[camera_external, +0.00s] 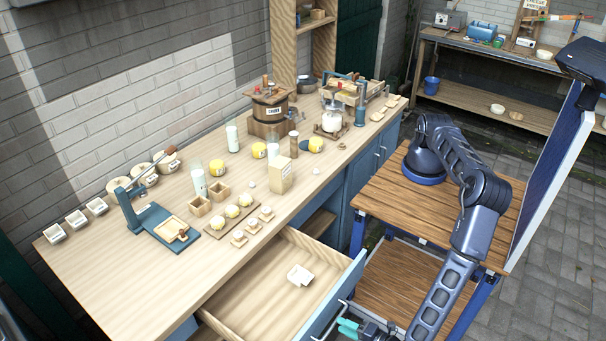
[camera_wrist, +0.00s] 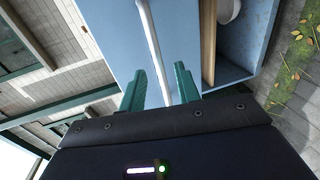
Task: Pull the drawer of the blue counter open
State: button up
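The drawer (camera_external: 262,302) of the blue counter (camera_external: 365,168) stands pulled out a long way in the external view. Its pale wooden inside shows, with a small white dish in it. Its blue front (camera_external: 335,292) has a pale bar handle, which runs lengthwise through the wrist view as a bar (camera_wrist: 150,40). My gripper (camera_wrist: 160,70) has two green fingers, one on each side of the handle, with visible gaps, so it looks open. In the external view my gripper (camera_external: 348,326) is at the drawer front near the bottom edge, partly cut off.
The wooden countertop (camera_external: 130,285) carries jars, yellow-topped pieces, small boxes and a press. My base's wooden deck (camera_external: 400,205) stands close to the counter's right side. A workbench (camera_external: 480,45) is at the back right. Paved floor (camera_external: 560,290) is free at the right.

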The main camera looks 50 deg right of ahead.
jog(key=v, duration=0.9)
dwell(0.3)
